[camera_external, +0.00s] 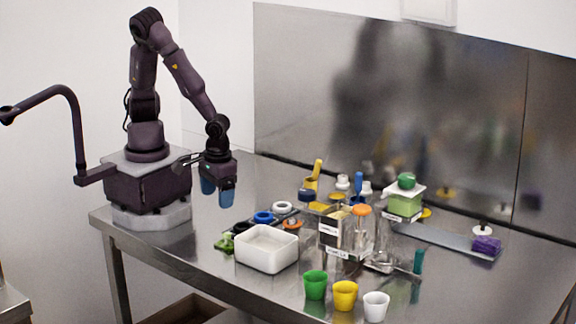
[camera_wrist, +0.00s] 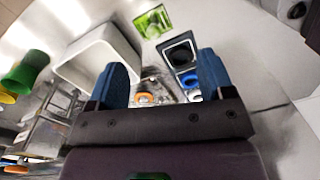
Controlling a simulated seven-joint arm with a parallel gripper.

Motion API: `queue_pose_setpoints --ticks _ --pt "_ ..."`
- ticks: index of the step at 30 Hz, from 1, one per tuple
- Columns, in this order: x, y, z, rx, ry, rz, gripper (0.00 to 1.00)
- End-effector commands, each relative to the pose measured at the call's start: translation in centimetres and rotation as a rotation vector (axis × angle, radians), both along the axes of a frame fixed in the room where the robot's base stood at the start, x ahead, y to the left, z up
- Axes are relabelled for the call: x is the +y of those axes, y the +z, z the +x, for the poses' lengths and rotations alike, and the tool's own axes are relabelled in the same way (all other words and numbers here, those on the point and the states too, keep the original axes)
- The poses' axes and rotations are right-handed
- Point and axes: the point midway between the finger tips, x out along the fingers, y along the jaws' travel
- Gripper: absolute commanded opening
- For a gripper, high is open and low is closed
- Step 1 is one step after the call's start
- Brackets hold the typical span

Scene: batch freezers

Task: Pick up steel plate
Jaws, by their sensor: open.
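My gripper (camera_external: 217,190) hangs above the left part of the table, beside my base, with its blue fingers pointing down. In the wrist view my gripper (camera_wrist: 160,65) has its two blue fingers wide apart, with nothing held between them. A long flat grey plate (camera_external: 430,237) lies on the table at the right in the external view, well away from my gripper. A purple block (camera_external: 486,245) is at its right end. I cannot tell for certain whether this is the steel plate. I cannot make out this plate in the wrist view.
A white tub (camera_external: 267,249) stands right of my gripper; it also shows in the wrist view (camera_wrist: 98,58). Green (camera_external: 316,285), yellow (camera_external: 345,296) and white (camera_external: 376,306) cups stand near the front edge. Clear containers crowd the middle. A blue ring (camera_external: 263,217) lies behind the tub.

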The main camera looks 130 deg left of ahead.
Motion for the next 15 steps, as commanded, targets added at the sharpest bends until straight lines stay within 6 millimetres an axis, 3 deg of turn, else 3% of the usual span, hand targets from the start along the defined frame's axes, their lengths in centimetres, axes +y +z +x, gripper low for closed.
queue_pose_setpoints --ticks 3,8,15 --pt "0.3 0.3 1.2 -0.057 0.179 0.0 0.74" --pt "0.3 -0.3 1.4 -0.069 0.264 0.005 0.74" --pt "0.4 -4.6 1.3 -0.063 0.268 0.006 0.74"
